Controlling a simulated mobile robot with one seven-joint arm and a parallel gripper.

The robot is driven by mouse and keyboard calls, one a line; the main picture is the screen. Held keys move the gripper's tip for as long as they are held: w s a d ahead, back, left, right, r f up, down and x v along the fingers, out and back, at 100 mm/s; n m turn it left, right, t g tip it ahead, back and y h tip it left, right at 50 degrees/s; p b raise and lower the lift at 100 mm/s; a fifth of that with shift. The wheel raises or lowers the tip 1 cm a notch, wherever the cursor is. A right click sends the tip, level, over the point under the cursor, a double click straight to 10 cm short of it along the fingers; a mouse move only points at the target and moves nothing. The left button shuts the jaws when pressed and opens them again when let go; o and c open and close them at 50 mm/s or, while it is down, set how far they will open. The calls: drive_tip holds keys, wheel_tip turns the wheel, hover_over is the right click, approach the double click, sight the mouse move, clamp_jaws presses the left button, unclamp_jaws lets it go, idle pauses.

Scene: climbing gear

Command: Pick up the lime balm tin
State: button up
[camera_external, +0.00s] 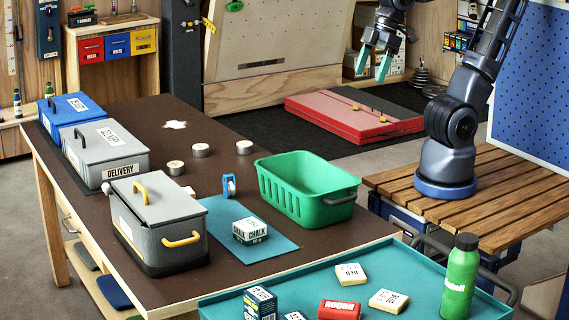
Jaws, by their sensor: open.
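Small round silver tins with pale lids stand on the brown table: a left one (175,168), a middle one (200,150) and a right one (244,147). Their labels are too small to read, so I cannot tell which one is the lime balm tin. My gripper (374,67), with teal fingers, is open and empty. It hangs high at the top right, well away from the tins and beyond the table.
A green basket (312,214) stands right of the tins. Grey lidded boxes (158,228) (104,150) and a blue box (66,112) line the table's left side. A chalk box (250,231) and blue tape dispenser (229,186) sit nearer. The far table is mostly clear.

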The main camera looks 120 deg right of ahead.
drive_tip(key=w+d+f+m+g, duration=0.1)
drive_tip(key=w+d, duration=0.3)
drive_tip(key=d, duration=0.3)
drive_tip(key=w+d+f+m+h, duration=0.1)
drive_tip(key=w+d+f+m, duration=0.1)
drive_tip(key=w+d, duration=0.45)
drive_tip(key=w+d+f+m+g, duration=0.1)
drive_tip(key=w+d, duration=0.2)
drive_tip(key=d, duration=0.6)
drive_tip(key=m+g, duration=0.1)
drive_tip(key=m, duration=0.5)
approach(245, 144)
drive_tip(key=f, duration=0.2)
drive_tip(key=d+f, duration=0.1)
drive_tip(key=f, duration=0.1)
drive_tip(key=shift+d+f, duration=0.1)
drive_tip(key=shift+f, duration=0.05)
drive_tip(key=shift+w+d+f, duration=0.1)
drive_tip(key=shift+w+f, duration=0.15)
drive_tip(key=shift+f, duration=1.1)
drive_tip(key=shift+w+d+f, duration=0.1)
drive_tip(key=shift+w+f, duration=0.1)
drive_tip(key=shift+f, duration=1.15)
drive_tip(key=shift+a, duration=0.1)
drive_tip(key=c, duration=1.1)
drive_tip(key=shift+r, duration=0.1)
